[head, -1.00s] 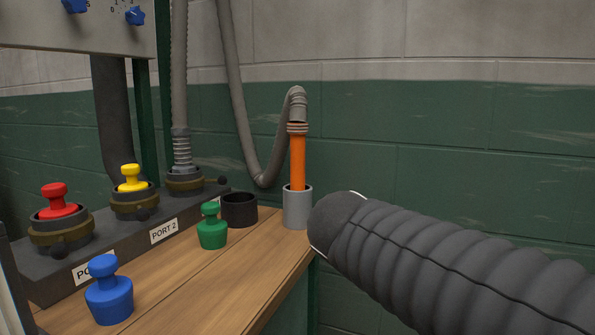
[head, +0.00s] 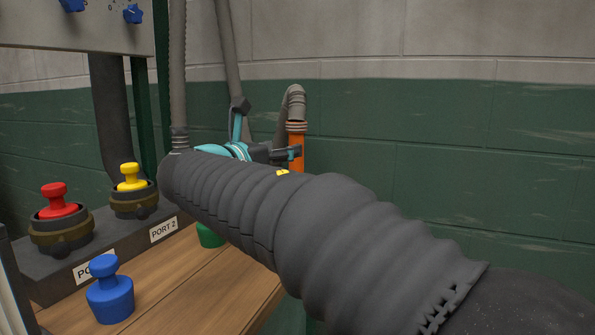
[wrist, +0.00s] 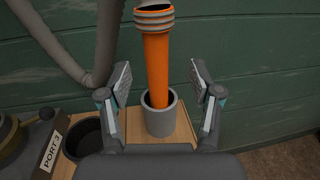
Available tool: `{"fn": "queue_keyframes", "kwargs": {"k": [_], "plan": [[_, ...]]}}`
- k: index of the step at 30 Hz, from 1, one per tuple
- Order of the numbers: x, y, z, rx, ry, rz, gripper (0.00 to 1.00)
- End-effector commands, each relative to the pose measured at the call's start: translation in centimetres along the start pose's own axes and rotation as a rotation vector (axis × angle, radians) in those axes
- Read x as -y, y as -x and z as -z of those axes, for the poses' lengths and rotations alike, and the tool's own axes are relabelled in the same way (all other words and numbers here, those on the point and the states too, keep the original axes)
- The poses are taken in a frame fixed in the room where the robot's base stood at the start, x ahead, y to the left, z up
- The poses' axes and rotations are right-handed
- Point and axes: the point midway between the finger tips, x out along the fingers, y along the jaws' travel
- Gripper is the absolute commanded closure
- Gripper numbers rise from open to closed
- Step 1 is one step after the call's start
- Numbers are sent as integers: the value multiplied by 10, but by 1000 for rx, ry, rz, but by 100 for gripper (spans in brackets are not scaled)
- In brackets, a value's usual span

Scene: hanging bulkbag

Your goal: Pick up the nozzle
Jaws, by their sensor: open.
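The nozzle (head: 297,150) is an orange tube with a grey ribbed collar and a grey hose bent over its top. In the wrist view the nozzle (wrist: 157,70) stands upright in a grey cylindrical holder (wrist: 160,122) at the bench edge. My gripper (wrist: 164,80) is open, with one finger on each side of the orange tube and a gap at both sides. In the head view my gripper (head: 270,152) is at the tube's height, and my dark sleeved arm hides the holder and part of the gripper.
A black cup (wrist: 88,138) stands left of the holder. Red (head: 56,198), yellow (head: 131,178), blue (head: 110,290) and green (head: 210,236) plugs are on the bench side. A hose (wrist: 85,45) hangs at the left, and a green wall (head: 450,170) stands behind.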

Motion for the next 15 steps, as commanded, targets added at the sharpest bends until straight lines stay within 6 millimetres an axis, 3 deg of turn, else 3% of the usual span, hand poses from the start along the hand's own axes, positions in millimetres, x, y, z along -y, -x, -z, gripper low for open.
{"fn": "queue_keyframes", "kwargs": {"k": [3, 15], "plan": [[0, -16, 0, 0, 0, 2, 36], [-3, -43, -5, -1, -1, 2, 36]]}}
